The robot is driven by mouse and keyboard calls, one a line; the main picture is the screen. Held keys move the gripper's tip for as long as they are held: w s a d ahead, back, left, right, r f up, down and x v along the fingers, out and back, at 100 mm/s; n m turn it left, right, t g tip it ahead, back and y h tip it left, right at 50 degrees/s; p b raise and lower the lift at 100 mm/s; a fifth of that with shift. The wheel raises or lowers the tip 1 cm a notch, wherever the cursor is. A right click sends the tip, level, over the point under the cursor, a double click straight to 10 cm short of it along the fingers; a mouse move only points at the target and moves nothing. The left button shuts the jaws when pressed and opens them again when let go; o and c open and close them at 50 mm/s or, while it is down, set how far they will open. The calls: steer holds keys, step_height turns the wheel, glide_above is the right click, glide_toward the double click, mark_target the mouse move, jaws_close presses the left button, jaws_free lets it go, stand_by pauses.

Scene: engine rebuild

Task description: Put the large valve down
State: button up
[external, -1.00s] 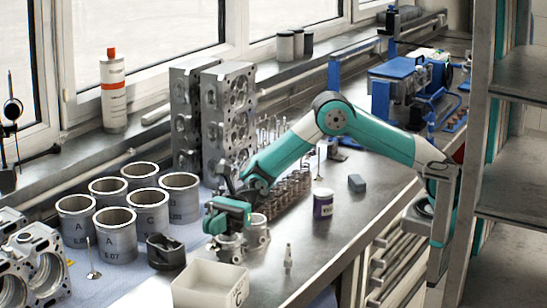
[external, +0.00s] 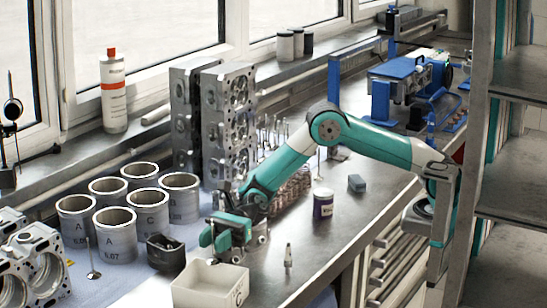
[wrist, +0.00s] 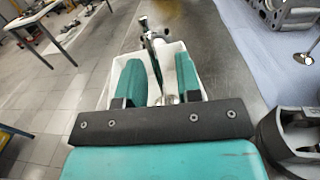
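My gripper (external: 214,242) is low over the table, beside the far rim of the white box (external: 210,290). Its two teal fingers stand apart with a gap between them, also seen in the wrist view (wrist: 157,62). The white box lies beneath and around the fingers there (wrist: 108,88). A shiny metal piece (wrist: 168,98) shows in the gap; it may be the large valve, but I cannot tell whether it touches a finger. A small pale piece (external: 212,262) shows at the box's far rim. Another valve (external: 93,272) stands head down on the blue sheet.
A dark piston (external: 165,252) is left of my gripper, near several grey cylinder liners (external: 117,235). Cylinder heads (external: 228,120) stand behind. A small tube (external: 288,256) stands right of the box; a purple-labelled jar (external: 323,203) and grey block (external: 357,183) are farther right.

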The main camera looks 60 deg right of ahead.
steer(key=d+b, duration=0.2)
steer(key=d, duration=1)
steer(key=shift+w+r, duration=0.15)
steer(key=shift+w, duration=0.3)
steer(key=s+d+r+n+h+p, duration=0.1)
steer(key=s+d+r+n+h, duration=0.1)
steer(key=s+d+n+h, duration=0.2)
steer(key=s+d+r+n+h+p, duration=0.1)
steer(key=s+d+r+n+h, duration=0.1)
steer(key=s+d+n+h, duration=0.3)
steer(key=s+d+r+n+t+h+p, duration=0.1)
steer(key=s+d+n+h, duration=0.3)
steer(key=s+d+n, duration=0.5)
steer(key=d+r+n, duration=0.1)
steer(key=d+n, duration=0.5)
steer(key=d, duration=0.3)
steer(key=shift+d+r+h+p, duration=0.2)
steer(key=shift+r+h+p, duration=0.15)
steer(key=shift+r+h, duration=0.05)
